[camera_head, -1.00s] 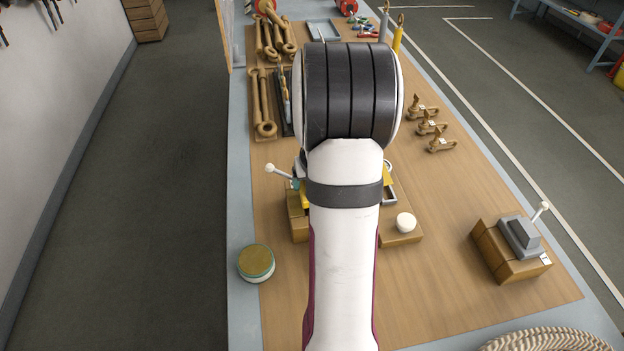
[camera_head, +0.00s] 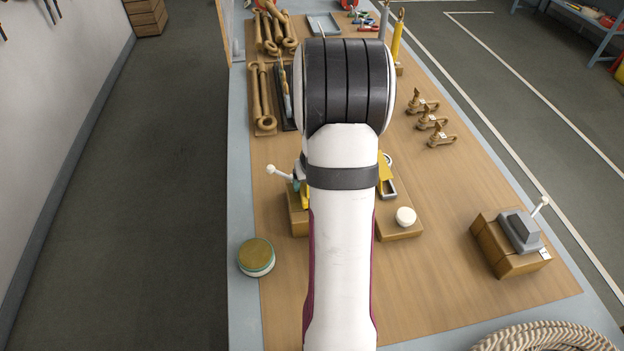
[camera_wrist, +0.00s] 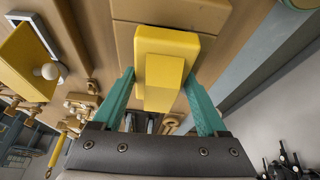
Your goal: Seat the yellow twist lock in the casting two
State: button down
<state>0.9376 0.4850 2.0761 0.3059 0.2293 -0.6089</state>
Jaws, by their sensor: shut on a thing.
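The yellow twist lock (camera_wrist: 170,65) is in the wrist view, between the two teal fingers of my gripper (camera_wrist: 163,85), which is shut on it. Its underside is hidden. A wooden block (camera_wrist: 165,12) lies behind it; I cannot tell whether they touch. In the head view my arm hides the lock and most of my gripper. A wooden block (camera_head: 297,217) shows left of the arm, with a white-knobbed lever (camera_head: 279,173) above it. Another yellow piece (camera_head: 385,168) with a grey frame shows to the right. I cannot tell which casting is number two.
A white knob (camera_head: 405,216) sits on a wooden block right of my arm. A grey lock with a lever (camera_head: 521,232) stands on a block further right. A round tin (camera_head: 256,257) is at the left edge, rope (camera_head: 545,338) at the front right. The table between is clear.

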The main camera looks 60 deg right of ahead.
jog(key=shift+f, duration=0.65)
grip_release()
jog(key=v, duration=1.5)
jog(key=shift+r, duration=0.4)
jog(key=shift+a, duration=0.15)
jog(key=w+a+n+y, duration=0.2)
jog(key=a+y, duration=0.1)
jog(key=a, duration=1.4)
jog(key=s+a+g+y, duration=0.1)
jog(key=s+a, duration=0.4)
jog(key=a, duration=0.3)
jog(key=s+a+g+y, duration=0.1)
jog(key=s+a+g, duration=0.1)
jog(key=s+a, duration=0.4)
jog(key=shift+s+a+n+g, duration=0.3)
jog(key=shift+s+a+n, duration=0.1)
jog(key=shift+a, duration=0.55)
